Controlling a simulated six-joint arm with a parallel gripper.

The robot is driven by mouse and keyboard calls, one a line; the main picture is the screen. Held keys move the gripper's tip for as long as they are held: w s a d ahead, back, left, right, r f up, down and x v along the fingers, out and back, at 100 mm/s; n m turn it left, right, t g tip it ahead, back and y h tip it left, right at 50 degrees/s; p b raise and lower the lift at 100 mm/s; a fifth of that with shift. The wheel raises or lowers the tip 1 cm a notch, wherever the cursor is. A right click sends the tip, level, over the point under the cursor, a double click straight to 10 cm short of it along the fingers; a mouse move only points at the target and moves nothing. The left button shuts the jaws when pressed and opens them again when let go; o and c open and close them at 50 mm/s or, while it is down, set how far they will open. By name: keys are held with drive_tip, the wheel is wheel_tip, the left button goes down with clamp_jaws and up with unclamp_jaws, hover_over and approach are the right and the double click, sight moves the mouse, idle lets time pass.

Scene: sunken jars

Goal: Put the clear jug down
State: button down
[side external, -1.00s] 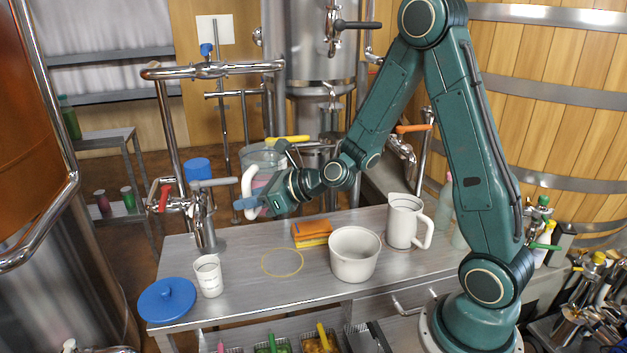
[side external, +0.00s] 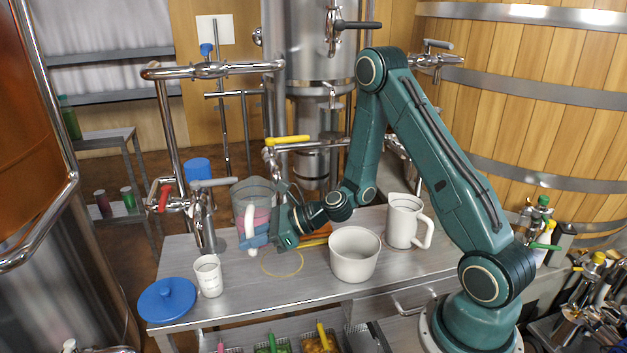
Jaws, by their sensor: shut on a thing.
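The clear jug (side external: 251,187) is see-through, with a white handle (side external: 249,222) and something pink showing low in it. My gripper (side external: 255,239), with blue fingers, is shut on the jug's handle from the front right. The jug looks upright, over the back left part of the grey worktop (side external: 235,299). Its base is hidden behind the gripper, so I cannot tell whether it touches the worktop. A thin yellow ring (side external: 283,275) lies on the worktop just in front of the gripper.
A white bowl (side external: 354,258) and a white jug (side external: 404,220) stand to the right. Orange and yellow sponges (side external: 317,236) lie behind my gripper. A white cup (side external: 208,275) and a blue lid (side external: 167,299) are at the left. A steel tap (side external: 204,215) rises close left of the clear jug.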

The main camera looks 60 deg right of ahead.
drive_tip(key=shift+s+a+f+n+g+y, duration=0.5)
drive_tip(key=shift+s+f+n+g+y, duration=0.6)
drive_tip(key=shift+f, duration=1.75)
drive_tip(key=shift+s+a+f+n+g+y, duration=0.6)
drive_tip(key=shift+f+n+g+y, duration=0.9)
drive_tip(key=shift+f, duration=1.3)
drive_tip(key=w+d+f+m+t+h, duration=0.2)
drive_tip(key=w+d+m+t+h, duration=0.25)
drive_tip(key=d, duration=0.65)
drive_tip(key=shift+w+d+r+m+t+h, duration=0.15)
drive_tip(key=shift+r+m+t+h, duration=0.25)
drive_tip(key=shift+r, duration=0.6)
drive_tip(key=shift+w+d+r+m+t+h, duration=0.1)
drive_tip(key=shift+w+r+m+t+h, duration=0.15)
drive_tip(key=shift+r+m+h, duration=0.55)
drive_tip(key=shift+w+d+r+m+t+h, duration=0.15)
drive_tip(key=shift+r+t+h, duration=0.15)
drive_tip(key=shift+r, duration=0.9)
drive_tip(key=shift+s+a+r, duration=0.1)
drive_tip(key=shift+a+r, duration=0.15)
drive_tip(key=shift+r, duration=0.25)
drive_tip(key=shift+a+r, duration=0.2)
drive_tip(key=shift+r, duration=0.25)
drive_tip(key=shift+f, duration=0.15)
drive_tip(key=shift+f, duration=2.95)
